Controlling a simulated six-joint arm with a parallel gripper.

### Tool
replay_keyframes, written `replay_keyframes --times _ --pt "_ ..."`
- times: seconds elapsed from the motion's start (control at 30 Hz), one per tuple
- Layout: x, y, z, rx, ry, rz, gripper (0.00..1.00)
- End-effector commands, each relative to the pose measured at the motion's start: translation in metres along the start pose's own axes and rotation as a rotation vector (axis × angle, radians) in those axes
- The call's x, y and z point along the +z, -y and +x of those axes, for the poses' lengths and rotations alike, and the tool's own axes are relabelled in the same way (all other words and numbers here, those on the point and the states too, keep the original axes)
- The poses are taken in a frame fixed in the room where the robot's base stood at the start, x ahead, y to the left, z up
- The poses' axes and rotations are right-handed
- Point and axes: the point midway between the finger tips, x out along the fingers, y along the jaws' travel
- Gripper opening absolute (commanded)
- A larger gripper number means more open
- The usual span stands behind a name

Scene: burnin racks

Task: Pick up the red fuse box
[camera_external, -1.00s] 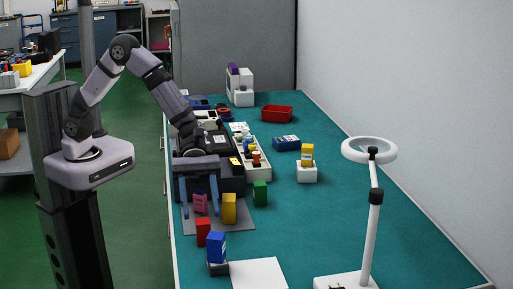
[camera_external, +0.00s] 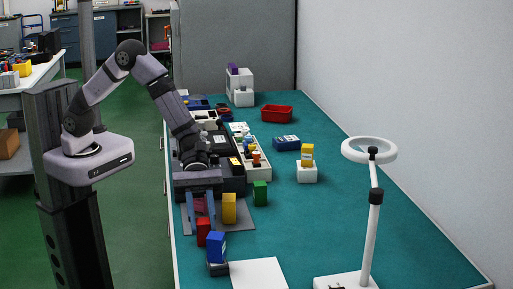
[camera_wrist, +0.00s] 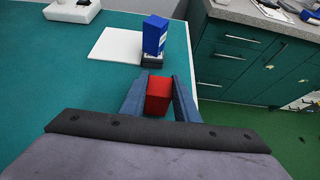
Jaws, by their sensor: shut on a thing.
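The red fuse box (camera_wrist: 158,92) sits between the two blue fingers of my gripper (camera_wrist: 158,90) in the wrist view, close to the table edge. In the external view the red fuse box (camera_external: 203,230) is upright at the front left of the table, with my gripper (camera_external: 201,215) coming down on it from behind. The gripper is shut on it. Whether the box is clear of the table top cannot be told.
A blue box (camera_external: 216,246) on a dark base stands just in front, with a white sheet (camera_external: 258,274) beside it. Yellow (camera_external: 229,208) and green (camera_external: 260,193) boxes stand to the right. A white ring lamp (camera_external: 369,150) stands front right.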

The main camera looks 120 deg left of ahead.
Motion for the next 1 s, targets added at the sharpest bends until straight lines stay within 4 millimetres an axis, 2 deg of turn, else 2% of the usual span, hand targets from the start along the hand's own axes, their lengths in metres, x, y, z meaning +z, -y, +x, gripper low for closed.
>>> replay_keyframes --times 0.33,0.8,1.0 --pt "0.01 -0.001 -0.005 0.001 0.002 0.003 0.05" --pt "0.073 -0.001 -0.04 0.002 0.003 0.004 0.05" --pt "0.086 0.0 -0.047 0.0 0.001 0.001 0.05"
